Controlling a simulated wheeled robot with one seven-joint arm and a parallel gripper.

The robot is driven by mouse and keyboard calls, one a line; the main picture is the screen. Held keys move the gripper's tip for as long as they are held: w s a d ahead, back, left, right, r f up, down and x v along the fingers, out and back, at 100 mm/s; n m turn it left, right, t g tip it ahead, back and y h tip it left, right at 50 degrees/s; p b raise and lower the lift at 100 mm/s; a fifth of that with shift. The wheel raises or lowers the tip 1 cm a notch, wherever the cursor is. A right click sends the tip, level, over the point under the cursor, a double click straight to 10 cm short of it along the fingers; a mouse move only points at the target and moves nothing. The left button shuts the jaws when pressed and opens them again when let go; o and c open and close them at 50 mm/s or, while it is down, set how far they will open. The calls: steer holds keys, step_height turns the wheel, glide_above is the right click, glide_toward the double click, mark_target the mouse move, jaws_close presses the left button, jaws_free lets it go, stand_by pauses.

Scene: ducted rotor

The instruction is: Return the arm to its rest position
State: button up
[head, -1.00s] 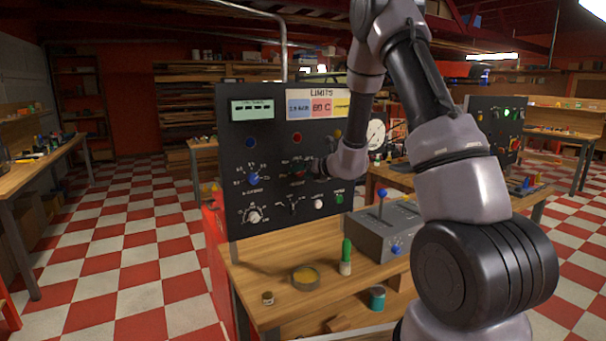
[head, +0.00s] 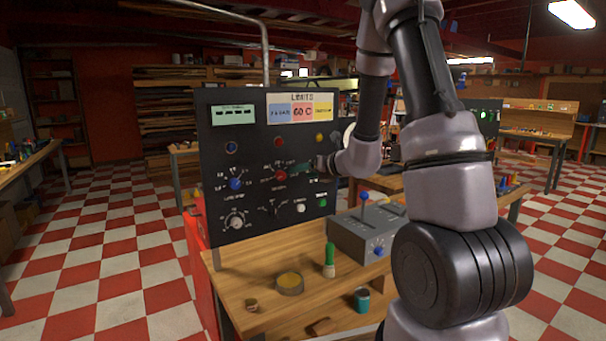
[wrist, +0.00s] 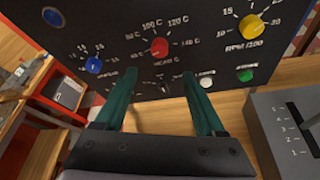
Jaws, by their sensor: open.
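My gripper (wrist: 163,105) is open and empty in the wrist view, its two green fingers spread apart in front of the black control panel (wrist: 190,15). The red knob (wrist: 159,46) of the panel shows beyond the gap between the fingertips, clear of both. In the head view my gripper (head: 303,168) is small and partly hidden beside the panel's red knob (head: 281,175). My arm (head: 450,190) is bent, reaching up and then down to the panel.
A wooden bench (head: 240,285) carries a grey lever box (head: 362,240), a green-handled brush (head: 329,262), a yellow-filled dish (head: 289,284) and a teal can (head: 362,299). The panel also has a blue knob (head: 236,184). Checkered floor (head: 110,250) lies open to the left.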

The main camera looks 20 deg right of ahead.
steer(key=s+a+r+n+g+y, duration=0.2)
steer(key=s+a+r+n+g, duration=0.1)
steer(key=s+a+r+n, duration=0.4)
steer(key=s+a+r+n+g+y, duration=0.2)
steer(key=s+r+n, duration=0.4)
steer(key=s+n, duration=0.25)
steer(key=s+d+r+n+h, duration=0.2)
steer(key=s+d+n+h, duration=0.2)
steer(key=s+n, duration=0.4)
steer(key=s+d+r+n+h, duration=0.2)
steer(key=s+d+n+h, duration=0.2)
steer(key=s+n, duration=0.3)
steer(key=shift+s+d+n, duration=0.35)
steer(key=shift+d+n, duration=0.2)
steer(key=shift+d, duration=0.35)
